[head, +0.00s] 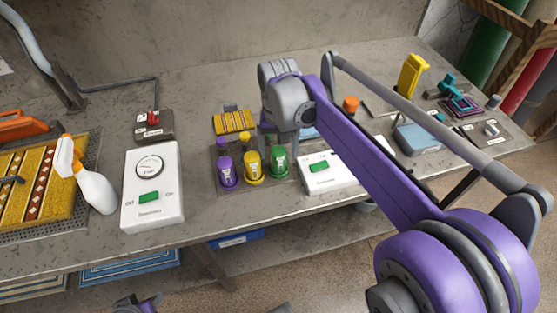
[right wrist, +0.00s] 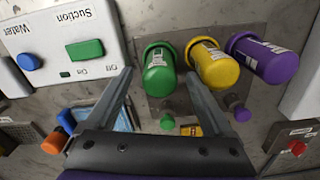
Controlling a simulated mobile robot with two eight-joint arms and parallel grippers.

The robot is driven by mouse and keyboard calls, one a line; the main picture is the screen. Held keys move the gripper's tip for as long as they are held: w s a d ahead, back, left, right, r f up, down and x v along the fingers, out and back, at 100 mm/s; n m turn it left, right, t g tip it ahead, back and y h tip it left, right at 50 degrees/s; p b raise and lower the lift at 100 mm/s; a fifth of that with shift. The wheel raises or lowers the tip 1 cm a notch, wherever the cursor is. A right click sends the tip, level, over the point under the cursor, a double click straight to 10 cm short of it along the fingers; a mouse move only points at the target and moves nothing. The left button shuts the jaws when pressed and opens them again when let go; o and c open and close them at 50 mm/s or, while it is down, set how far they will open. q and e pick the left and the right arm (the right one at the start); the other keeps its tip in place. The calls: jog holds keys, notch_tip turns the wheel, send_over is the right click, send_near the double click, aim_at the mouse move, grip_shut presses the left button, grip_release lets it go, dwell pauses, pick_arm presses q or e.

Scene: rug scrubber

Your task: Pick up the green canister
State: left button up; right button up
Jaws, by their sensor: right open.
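The green canister (head: 279,161) stands at the right end of a row of three on a dark tray, right of a yellow canister (head: 253,166) and a purple canister (head: 227,172). My right gripper (head: 291,138) is above and behind the green canister in the head view. In the right wrist view its two fingers (right wrist: 159,78) are spread apart and empty. The green canister (right wrist: 159,70) appears between the fingertips there, and the yellow canister (right wrist: 213,64) is just beyond the right finger. I cannot tell whether anything touches.
A white box with a green switch (head: 320,165) stands close to the right of the green canister. A white dial box (head: 152,186) and a spray bottle (head: 92,185) are at the left. A yellow brush pad (head: 234,122) lies behind the canisters.

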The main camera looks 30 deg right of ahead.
jog(key=shift+f, duration=1.2)
grip_shut()
